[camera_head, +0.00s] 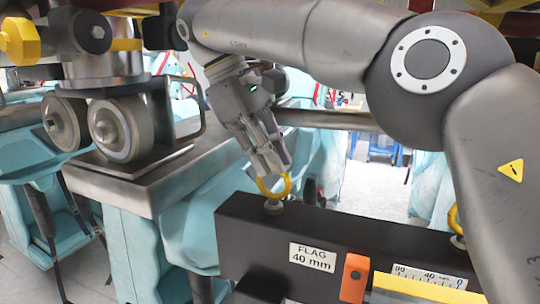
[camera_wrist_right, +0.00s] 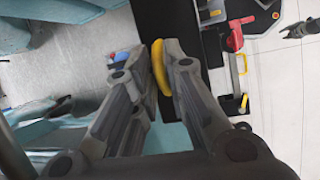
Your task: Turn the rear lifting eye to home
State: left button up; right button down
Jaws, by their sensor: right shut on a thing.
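A yellow lifting eye (camera_head: 273,187) stands on a pale base on top of the black bar (camera_head: 385,236), near its left end. My right gripper (camera_head: 270,168) reaches down to it from above and is shut on its ring. In the right wrist view the yellow ring (camera_wrist_right: 160,70) shows between the two grey fingers (camera_wrist_right: 150,68). A second yellow lifting eye (camera_head: 454,219) stands farther right on the bar, partly hidden behind my right arm. My left gripper is not in view.
The bar carries a "FLAG 40 mm" label (camera_head: 312,257), an orange block (camera_head: 354,278) and a scale (camera_head: 430,276). Metal wheels (camera_head: 112,131) and a grey plate (camera_head: 135,182) on teal supports are at left. In the wrist view a red part (camera_wrist_right: 235,38) lies right of the ring.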

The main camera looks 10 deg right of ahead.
jog(key=c, duration=1.7)
grip_release()
jog(key=shift+w+r, duration=0.1)
jog(key=shift+r, duration=0.05)
jog(key=shift+o, duration=0.9)
jog(key=shift+w+a, duration=0.1)
jog(key=shift+w, duration=0.05)
jog(key=shift+f+n, duration=0.25)
jog(key=shift+n, duration=0.05)
